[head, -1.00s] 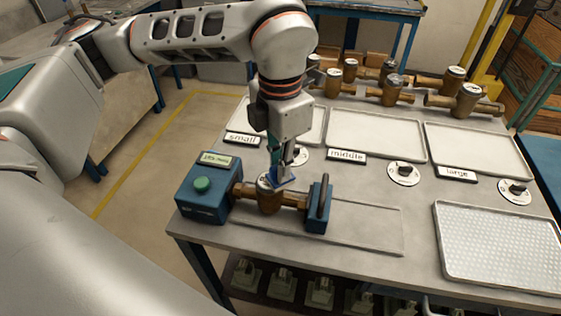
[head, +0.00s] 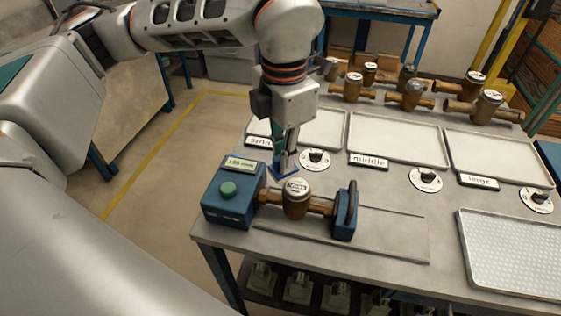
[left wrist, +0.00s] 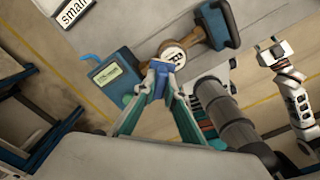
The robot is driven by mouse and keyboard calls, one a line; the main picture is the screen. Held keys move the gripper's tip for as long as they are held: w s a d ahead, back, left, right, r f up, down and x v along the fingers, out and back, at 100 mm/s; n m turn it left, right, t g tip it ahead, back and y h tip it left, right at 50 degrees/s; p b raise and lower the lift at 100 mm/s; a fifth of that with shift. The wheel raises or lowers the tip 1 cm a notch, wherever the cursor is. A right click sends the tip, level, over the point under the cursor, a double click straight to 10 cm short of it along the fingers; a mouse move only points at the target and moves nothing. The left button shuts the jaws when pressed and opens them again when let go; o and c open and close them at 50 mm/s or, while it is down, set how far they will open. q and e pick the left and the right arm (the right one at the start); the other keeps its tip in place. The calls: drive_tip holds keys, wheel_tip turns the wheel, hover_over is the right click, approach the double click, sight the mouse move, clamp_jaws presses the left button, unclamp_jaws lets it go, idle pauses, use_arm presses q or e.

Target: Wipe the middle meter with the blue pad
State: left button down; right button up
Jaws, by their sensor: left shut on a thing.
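A brass meter with a white round dial (head: 297,188) sits upright in the test bench, between a blue box (head: 233,195) with a green button and a blue clamp block (head: 346,212). My left gripper (head: 284,160) is shut on the blue pad (head: 286,173), just behind and left of the dial. In the left wrist view the pad (left wrist: 159,78) is between the fingertips, close to the meter's dial (left wrist: 172,52); whether they touch is unclear. My right gripper (left wrist: 273,50) shows small in the left wrist view, its fingers apart and empty.
Several brass meters (head: 411,93) stand at the back of the table. In front of them are white trays (head: 396,138) with labels, including "middle" (head: 369,161), and round dial knobs (head: 426,179). A textured tray (head: 513,250) lies at the right front.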

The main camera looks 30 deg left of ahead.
use_arm(q)
drive_tip(key=shift+d+r, duration=0.2)
drive_tip(key=shift+r, duration=0.35)
drive_tip(key=shift+a+r+p, duration=0.2)
drive_tip(key=shift+r+p, duration=0.4)
drive_tip(key=shift+r, duration=0.1)
wheel_tip(320, 180, up, 2)
drive_tip(key=shift+d+r+p, duration=0.1)
drive_tip(key=shift+p, duration=0.4)
drive_tip(key=shift+r, duration=0.3)
use_arm(e)
drive_tip(key=shift+s+d+f+h, duration=0.1)
drive_tip(key=shift+s+d+h, duration=0.35)
drive_tip(key=shift+d, duration=0.15)
